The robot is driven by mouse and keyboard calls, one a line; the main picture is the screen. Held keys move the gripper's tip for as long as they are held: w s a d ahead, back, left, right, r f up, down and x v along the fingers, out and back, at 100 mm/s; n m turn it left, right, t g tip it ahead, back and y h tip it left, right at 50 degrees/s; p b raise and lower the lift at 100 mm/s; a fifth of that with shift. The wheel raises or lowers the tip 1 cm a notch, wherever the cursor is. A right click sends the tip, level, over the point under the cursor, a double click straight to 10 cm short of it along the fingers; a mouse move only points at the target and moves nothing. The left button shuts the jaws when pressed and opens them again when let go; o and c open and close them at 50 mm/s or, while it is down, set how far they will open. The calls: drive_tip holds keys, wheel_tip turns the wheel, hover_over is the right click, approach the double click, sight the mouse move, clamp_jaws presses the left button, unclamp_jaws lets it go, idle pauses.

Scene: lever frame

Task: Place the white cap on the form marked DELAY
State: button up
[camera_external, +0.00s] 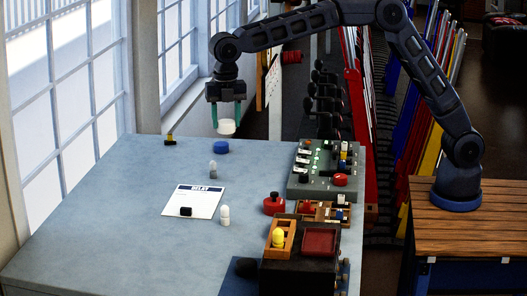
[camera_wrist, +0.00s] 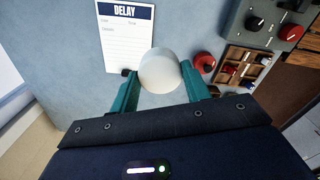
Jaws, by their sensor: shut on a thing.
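The white cap (camera_external: 227,127) is held between the teal fingers of my gripper (camera_external: 226,115), above the far part of the grey table. In the wrist view the round white cap (camera_wrist: 160,71) sits between the two fingertips of my gripper (camera_wrist: 162,85). The form marked DELAY (camera_external: 202,197) is a white sheet with a dark blue header, lying flat on the table. In the wrist view the form (camera_wrist: 126,38) is beyond the cap, up and to the left. A small black object (camera_external: 185,211) sits on the form's near part.
A blue cap (camera_external: 221,147) lies below my gripper. A grey peg-like piece (camera_external: 212,170) and a white one (camera_external: 225,215) stand near the form. A red knob (camera_external: 274,204), a control panel (camera_external: 318,180) and a dark box (camera_external: 300,262) line the right side. The table's left part is clear.

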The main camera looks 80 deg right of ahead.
drive_tip(key=n, duration=0.1)
hover_over(204, 202)
wheel_tip(204, 202, down, 20)
drive_tip(key=shift+w+d+f, duration=0.1)
drive_tip(key=shift+f, duration=0.05)
idle(0.6)
drive_tip(key=shift+f, duration=0.15)
drive_tip(key=o, duration=0.9)
drive_tip(key=shift+o, duration=0.2)
